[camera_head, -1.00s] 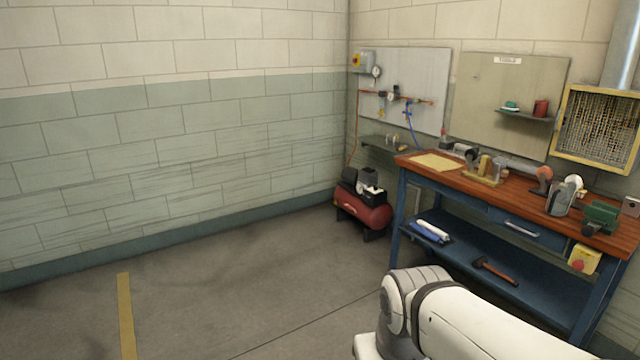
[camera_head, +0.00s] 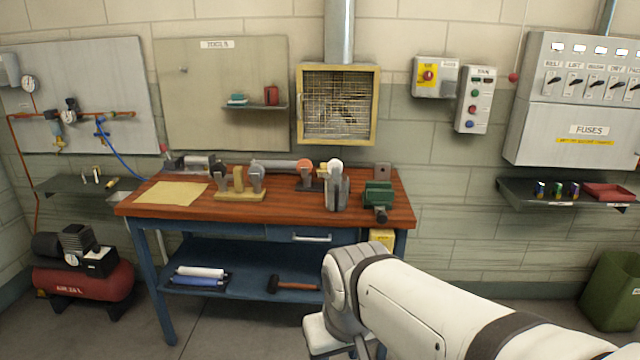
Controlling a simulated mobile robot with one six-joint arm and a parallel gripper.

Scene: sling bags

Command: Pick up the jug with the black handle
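I cannot make out a jug with a black handle in this view. A small red cup-like vessel (camera_head: 271,95) stands on the little wall shelf, but no black handle shows on it. A grey upright object with a pale round top (camera_head: 337,189) stands on the wooden workbench (camera_head: 160,211); I cannot tell what it is. My white arm reaches in from the lower right and hides part of the floor and the bench's right end.
The bench holds a green vise (camera_head: 378,196), a yellow sheet (camera_head: 171,192) and several tools. A hammer (camera_head: 292,286) lies on its blue lower shelf. A red compressor (camera_head: 84,281) stands left, a green bin (camera_head: 612,291) right. Floor shows clear between compressor and bench.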

